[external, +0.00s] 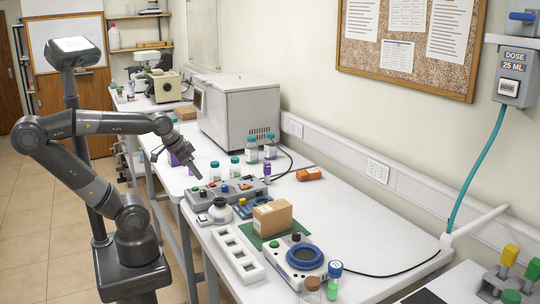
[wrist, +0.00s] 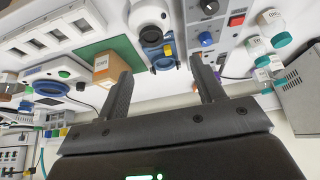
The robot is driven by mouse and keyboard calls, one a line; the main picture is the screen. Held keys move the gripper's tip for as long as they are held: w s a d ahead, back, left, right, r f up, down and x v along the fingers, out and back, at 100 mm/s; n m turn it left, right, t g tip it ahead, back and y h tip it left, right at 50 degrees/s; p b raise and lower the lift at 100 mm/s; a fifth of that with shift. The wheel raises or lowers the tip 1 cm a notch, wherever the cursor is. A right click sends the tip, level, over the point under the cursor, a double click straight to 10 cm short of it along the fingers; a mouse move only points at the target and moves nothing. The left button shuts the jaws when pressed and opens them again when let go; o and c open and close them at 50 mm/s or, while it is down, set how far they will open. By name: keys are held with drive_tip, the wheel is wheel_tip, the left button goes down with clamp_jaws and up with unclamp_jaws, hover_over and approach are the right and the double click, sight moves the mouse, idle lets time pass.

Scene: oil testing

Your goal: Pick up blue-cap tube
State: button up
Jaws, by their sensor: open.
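The blue-cap tube (external: 334,282) stands upright near the front edge of the white bench in the external view, with a white label and green contents. A brown-capped container (external: 311,290) stands close to its left. My gripper (external: 178,164) is far from the tube, above the bench's left edge near the grey control box. In the wrist view my gripper (wrist: 160,66) has its two fingers spread with nothing held between them.
A device with a blue ring (external: 305,257), a cardboard box (external: 272,218) on a green mat and a white slotted rack (external: 238,254) lie between my gripper and the tube. Several teal-capped bottles (external: 251,151) stand behind the control box (external: 228,191). The bench's right side is mostly clear.

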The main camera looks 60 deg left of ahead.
drive_tip(key=w+d+r+m+h, duration=0.1)
drive_tip(key=w+d+r, duration=0.4)
drive_tip(key=w+d, duration=0.5)
drive_tip(key=m+g, duration=0.2)
drive_tip(key=m, duration=0.2)
hover_over(335, 265)
drive_tip(key=s+a, duration=0.1)
drive_tip(key=s, duration=0.2)
wheel_tip(335, 265, down, 8)
drive_tip(key=shift+h, duration=0.4)
drive_tip(key=x, duration=0.7)
drive_tip(key=w+x, duration=0.1)
drive_tip(key=x, duration=0.2)
drive_tip(key=shift+a, duration=0.15)
drive_tip(key=shift+c, duration=0.3)
drive_tip(key=c, duration=1)
